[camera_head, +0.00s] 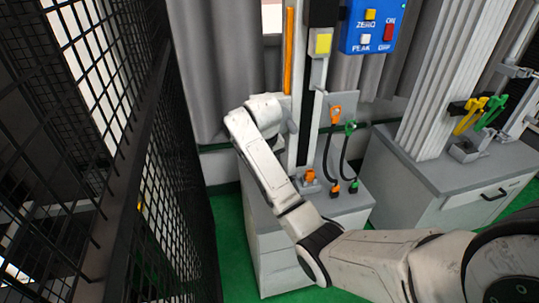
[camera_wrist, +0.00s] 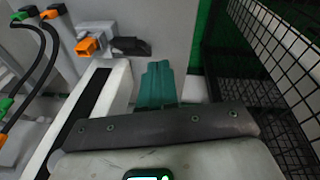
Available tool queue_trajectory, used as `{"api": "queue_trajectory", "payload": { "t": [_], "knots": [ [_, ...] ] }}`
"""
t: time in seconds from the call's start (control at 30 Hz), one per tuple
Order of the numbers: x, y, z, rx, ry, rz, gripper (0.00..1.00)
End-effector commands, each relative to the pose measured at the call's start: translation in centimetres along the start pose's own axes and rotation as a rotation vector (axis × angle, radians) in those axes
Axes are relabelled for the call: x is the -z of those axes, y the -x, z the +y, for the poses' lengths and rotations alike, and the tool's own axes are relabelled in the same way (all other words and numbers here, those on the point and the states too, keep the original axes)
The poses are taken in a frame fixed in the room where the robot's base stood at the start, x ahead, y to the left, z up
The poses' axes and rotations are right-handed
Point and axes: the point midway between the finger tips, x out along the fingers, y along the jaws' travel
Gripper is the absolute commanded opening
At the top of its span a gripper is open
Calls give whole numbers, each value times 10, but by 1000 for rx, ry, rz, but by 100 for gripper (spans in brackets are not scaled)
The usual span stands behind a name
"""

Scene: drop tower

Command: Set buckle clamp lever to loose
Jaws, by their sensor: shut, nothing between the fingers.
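In the wrist view, my gripper (camera_wrist: 160,68) shows as two teal fingers pressed together, empty, beside the white column. An orange block (camera_wrist: 88,46) with a dark, lever-like piece (camera_wrist: 130,46) beside it lies beyond the fingertips and to their left, apart from them. I cannot tell for certain whether this is the buckle clamp lever. In the head view, an orange part (camera_head: 310,176) sits at the foot of the column.
The upright column (camera_head: 308,90) stands on a grey cabinet (camera_head: 345,205). Black cables with orange and green plugs (camera_head: 350,128) hang right of it. A blue control box (camera_head: 372,25) is above. Black mesh fencing (camera_head: 150,190) stands close on the left. A second cabinet (camera_head: 445,195) stands right.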

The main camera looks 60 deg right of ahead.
Motion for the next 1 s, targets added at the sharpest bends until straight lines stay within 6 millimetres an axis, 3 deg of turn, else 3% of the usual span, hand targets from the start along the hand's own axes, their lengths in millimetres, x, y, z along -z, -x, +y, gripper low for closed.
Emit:
{"api": "queue_trajectory", "payload": {
  "t": [0.03,0.1,0.2,0.33,0.57,0.9,1.0],
  "knots": [
    [12,25,17,-15,-23,0,0],
    [22,39,31,-29,-44,-2,0],
    [29,49,43,-41,-62,-3,0],
    [31,48,48,-46,-70,-5,0],
    [30,15,50,-46,-70,-9,0],
    [30,-51,52,-45,-69,-6,0],
    [17,-60,52,-44,-70,-6,0]
  ]
}}
